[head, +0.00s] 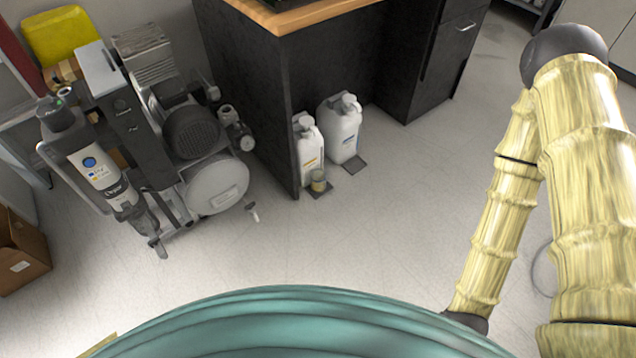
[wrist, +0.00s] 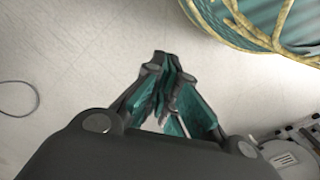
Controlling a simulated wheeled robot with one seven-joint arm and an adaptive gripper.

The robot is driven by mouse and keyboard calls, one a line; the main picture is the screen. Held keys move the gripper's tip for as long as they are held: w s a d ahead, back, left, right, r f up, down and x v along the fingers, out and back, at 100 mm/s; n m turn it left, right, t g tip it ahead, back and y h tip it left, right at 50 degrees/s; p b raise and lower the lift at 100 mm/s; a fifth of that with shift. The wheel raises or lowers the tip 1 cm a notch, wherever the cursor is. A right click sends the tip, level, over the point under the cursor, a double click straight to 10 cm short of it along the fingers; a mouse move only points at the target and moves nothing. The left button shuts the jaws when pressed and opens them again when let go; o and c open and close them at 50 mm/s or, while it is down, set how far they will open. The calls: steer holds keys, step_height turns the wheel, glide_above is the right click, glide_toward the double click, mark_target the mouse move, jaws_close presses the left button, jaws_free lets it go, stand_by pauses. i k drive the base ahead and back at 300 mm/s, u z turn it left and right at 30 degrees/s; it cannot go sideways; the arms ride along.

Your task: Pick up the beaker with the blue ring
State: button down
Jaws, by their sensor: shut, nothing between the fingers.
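I cannot make out a beaker with a blue ring in either view. My gripper (wrist: 168,66) shows in the wrist view with its dark and teal fingers drawn together at the tips. It is shut and empty, over bare floor. In the head view my arm is at the right and the gripper itself is not seen.
A dental compressor (head: 213,186) stands at the left of the head view. The floor (head: 400,215) at centre right is clear. A cardboard box (head: 20,252) is far left.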

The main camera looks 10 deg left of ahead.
mark_target(317, 175)
steer(key=z, duration=0.1)
steer(key=i, duration=0.6)
steer(key=u, duration=1.7)
